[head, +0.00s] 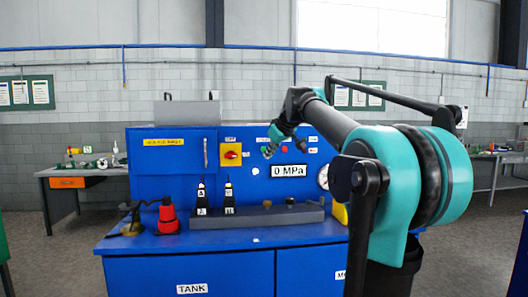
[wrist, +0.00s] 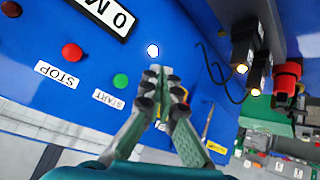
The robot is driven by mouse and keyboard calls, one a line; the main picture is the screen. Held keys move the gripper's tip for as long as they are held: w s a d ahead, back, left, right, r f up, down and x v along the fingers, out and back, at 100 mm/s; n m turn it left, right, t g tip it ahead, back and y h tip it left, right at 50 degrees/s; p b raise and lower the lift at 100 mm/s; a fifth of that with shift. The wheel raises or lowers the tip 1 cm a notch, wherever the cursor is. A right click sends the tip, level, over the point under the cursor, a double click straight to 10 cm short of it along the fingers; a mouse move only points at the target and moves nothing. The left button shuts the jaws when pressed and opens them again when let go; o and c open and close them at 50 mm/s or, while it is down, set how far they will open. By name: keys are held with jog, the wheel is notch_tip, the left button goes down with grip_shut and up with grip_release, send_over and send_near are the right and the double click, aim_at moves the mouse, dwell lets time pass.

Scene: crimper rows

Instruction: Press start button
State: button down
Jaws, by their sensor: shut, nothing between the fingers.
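The green start button (wrist: 120,81) is on the blue panel (wrist: 60,20) in the wrist view, beside a white START label (wrist: 108,99). The picture there is turned over. A red stop button (wrist: 72,53) with a STOP label (wrist: 57,74) is to its left. My gripper (wrist: 157,84) is shut and empty, its tips together just to the right of the green button. I cannot tell how far the tips are from the panel. In the head view my gripper (head: 268,151) hangs before the panel's upper row of buttons, partly covering it.
A lit white lamp (wrist: 153,51) is near my fingertips. Two black cable-fed fittings (head: 229,200) and a red device (head: 168,215) stand on the blue bench (head: 215,237).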

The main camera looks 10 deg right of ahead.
jog(key=w, duration=0.8)
jog(key=shift+w, duration=0.15)
jog(key=shift+w, duration=0.15)
dwell(1.2)
jog(key=shift+w, duration=0.25)
jog(key=shift+w, duration=0.5)
dwell(0.9)
dwell(0.3)
jog(key=shift+s, duration=0.9)
jog(key=s, duration=0.5)
